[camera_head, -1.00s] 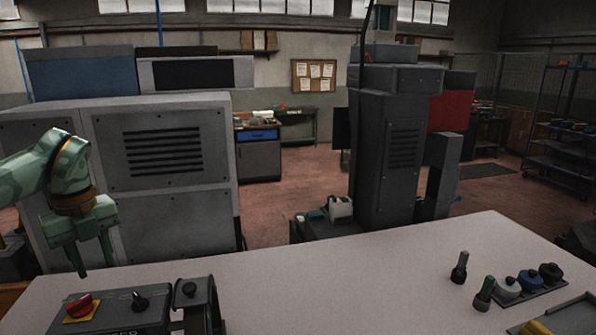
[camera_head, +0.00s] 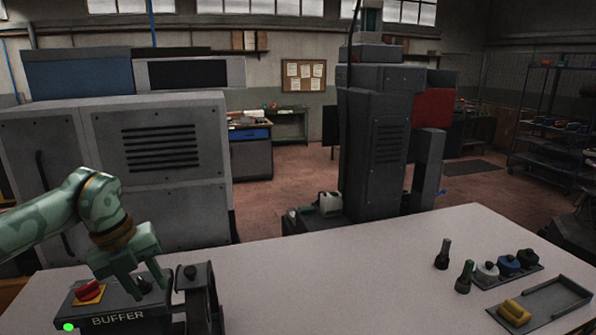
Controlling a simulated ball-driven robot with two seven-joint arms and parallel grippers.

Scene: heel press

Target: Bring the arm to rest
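My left arm comes in from the left, and its green gripper (camera_head: 147,288) hangs over the buffer control box (camera_head: 118,319). Its two fingers point down and stand apart, near the black knob on the box. The knob is partly hidden behind them, and I cannot tell whether they touch it. The box also carries a red button (camera_head: 89,290) on a yellow plate and a lit green spot (camera_head: 68,326) at its front left. My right gripper is not in view.
A dark bracket-like device (camera_head: 201,298) stands just right of the box. Two dark-handled tools (camera_head: 443,254), several knobbed pieces on a strip (camera_head: 507,265) and a grey tray (camera_head: 555,300) with a yellow block (camera_head: 514,311) are at the right. The pale table's middle (camera_head: 330,290) is clear.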

